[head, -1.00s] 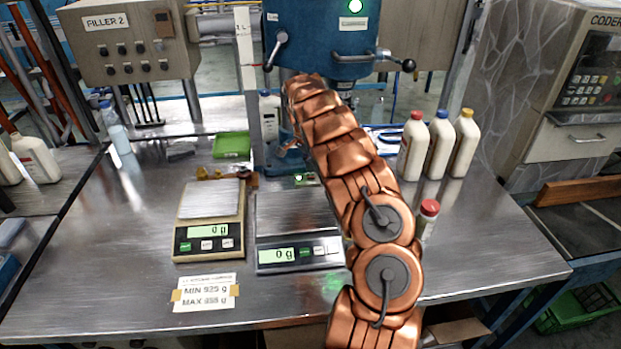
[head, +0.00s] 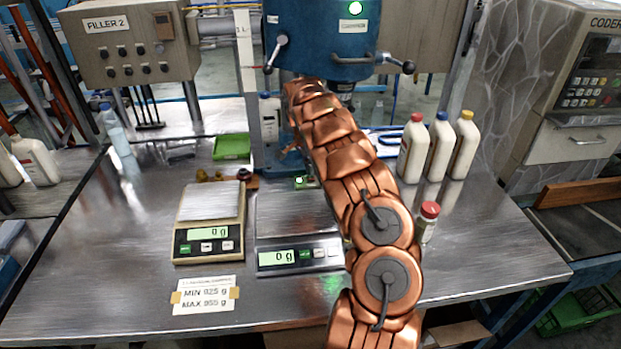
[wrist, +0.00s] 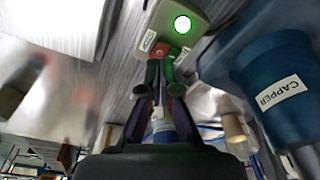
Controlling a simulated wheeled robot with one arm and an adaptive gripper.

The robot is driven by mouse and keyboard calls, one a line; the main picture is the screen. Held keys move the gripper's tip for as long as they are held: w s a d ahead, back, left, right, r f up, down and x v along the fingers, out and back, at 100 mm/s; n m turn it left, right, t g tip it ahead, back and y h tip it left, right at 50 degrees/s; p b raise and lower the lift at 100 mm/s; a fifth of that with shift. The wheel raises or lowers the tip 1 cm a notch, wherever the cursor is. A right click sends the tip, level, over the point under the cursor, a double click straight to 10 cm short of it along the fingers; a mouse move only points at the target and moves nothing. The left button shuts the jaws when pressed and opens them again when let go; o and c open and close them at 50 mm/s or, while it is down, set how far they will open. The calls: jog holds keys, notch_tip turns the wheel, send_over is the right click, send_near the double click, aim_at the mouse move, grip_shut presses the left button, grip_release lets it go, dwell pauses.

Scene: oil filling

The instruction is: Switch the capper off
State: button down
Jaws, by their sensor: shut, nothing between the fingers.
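The blue capper (head: 320,38) stands at the back of the table with a green lamp (head: 355,7) lit on its head. Its blue body with the CAPPER label (wrist: 275,100) is at the right of the wrist view. A small switch box (head: 306,182) sits at its foot; in the wrist view the box (wrist: 192,20) shows a lit green lamp, a red button (wrist: 166,53) and a green button beside it. My gripper (wrist: 161,75) is shut and empty, its tips close to the red button. I cannot tell whether they touch it. My arm hides the gripper in the head view.
Two scales (head: 209,225) (head: 298,240) stand front left of my arm. Capped white bottles (head: 438,150) stand at the right, and a red-capped container (head: 427,222) is close beside my arm. The table's front right is clear.

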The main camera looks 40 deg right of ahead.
aim_at(309, 180)
jog(key=shift+f+b, duration=0.75)
jog(key=shift+f, duration=0.5)
dwell(1.4)
jog(key=shift+r, duration=3.5)
jog(key=shift+a+r, duration=0.2)
jog(key=shift+a, duration=0.05)
jog(key=s+a+r+n, duration=0.3)
jog(key=s+a+r, duration=0.15)
jog(key=a, duration=0.45)
jog(key=s+a+r+n, duration=0.3)
jog(key=s+a+r, duration=0.15)
jog(key=a, duration=0.35)
jog(key=s+a+r+n, duration=0.3)
jog(key=s+a, duration=0.3)
jog(key=a, duration=0.3)
jog(key=s+a+f+n+y, duration=0.1)
jog(key=s+a+f+n, duration=0.1)
jog(key=s+a+n, duration=0.3)
jog(key=s+a+f+n+g, duration=0.1)
jog(key=s+a+n, duration=0.4)
jog(key=s+a, duration=0.7)
jog(key=s+f, duration=0.1)
jog(key=s, duration=0.6)
jog(key=shift+a+f+g+y, duration=0.15)
jog(key=shift+g+y, duration=0.15)
jog(key=shift+y, duration=0.1)
